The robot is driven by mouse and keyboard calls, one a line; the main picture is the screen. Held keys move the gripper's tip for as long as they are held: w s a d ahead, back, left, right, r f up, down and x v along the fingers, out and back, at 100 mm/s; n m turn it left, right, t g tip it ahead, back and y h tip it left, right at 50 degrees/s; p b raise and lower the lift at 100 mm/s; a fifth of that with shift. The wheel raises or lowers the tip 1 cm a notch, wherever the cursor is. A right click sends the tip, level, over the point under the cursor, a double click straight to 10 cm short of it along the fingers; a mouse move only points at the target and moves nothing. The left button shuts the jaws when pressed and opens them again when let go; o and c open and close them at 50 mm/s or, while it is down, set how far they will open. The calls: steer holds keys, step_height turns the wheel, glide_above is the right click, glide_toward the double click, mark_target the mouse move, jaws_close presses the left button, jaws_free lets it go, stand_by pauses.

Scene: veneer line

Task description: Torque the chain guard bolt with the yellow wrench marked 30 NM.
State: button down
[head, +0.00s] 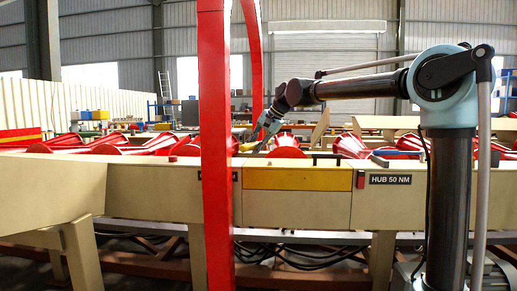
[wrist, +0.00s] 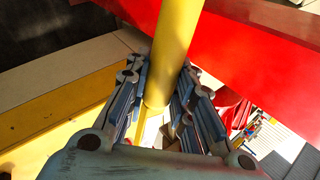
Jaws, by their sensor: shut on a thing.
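My gripper (head: 264,137) is over the beige machine frame in the head view, just right of the red post. In the wrist view its fingers (wrist: 160,105) are shut on a yellow cylindrical handle (wrist: 174,50), which runs up out of the picture. In the head view a bit of the yellow handle (head: 247,147) shows beside the post. I take it as the yellow wrench; no 30 NM marking is readable. A yellow panel (head: 297,178) is set in the frame's front, perhaps the chain guard. The chain guard bolt cannot be made out.
The red post (head: 216,150) stands in front of the frame and partly hides a dark label (head: 232,177). A HUB 50 NM label (head: 390,180) is right of the panel. Red conical rollers (head: 350,146) line the machine. In the wrist view a red beam (wrist: 240,45) passes close to the handle.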

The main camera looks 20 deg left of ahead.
steer(key=w+d+f+n+g, duration=0.1)
steer(key=d+f+n+g, duration=0.1)
steer(key=d+n, duration=0.2)
steer(key=w+d+f+n+g+h, duration=0.1)
steer(key=d+f+n+g, duration=0.1)
steer(key=d, duration=0.5)
steer(key=n+g, duration=0.1)
steer(key=n, duration=0.1)
steer(key=shift+w+f+n, duration=0.3)
steer(key=shift+w+f, duration=0.05)
steer(key=shift+f, duration=0.05)
stand_by(0.6)
steer(key=shift+d+f, duration=0.1)
steer(key=shift+f, duration=0.7)
stand_by(1.1)
steer(key=shift+s, duration=0.1)
steer(key=s+a+m+t+y, duration=0.1)
steer(key=s+a+m+t, duration=0.1)
steer(key=a+m+t, duration=0.3)
steer(key=shift+s+a+m, duration=0.4)
steer(key=shift+a+m, duration=1.4)
steer(key=shift+a, duration=1.25)
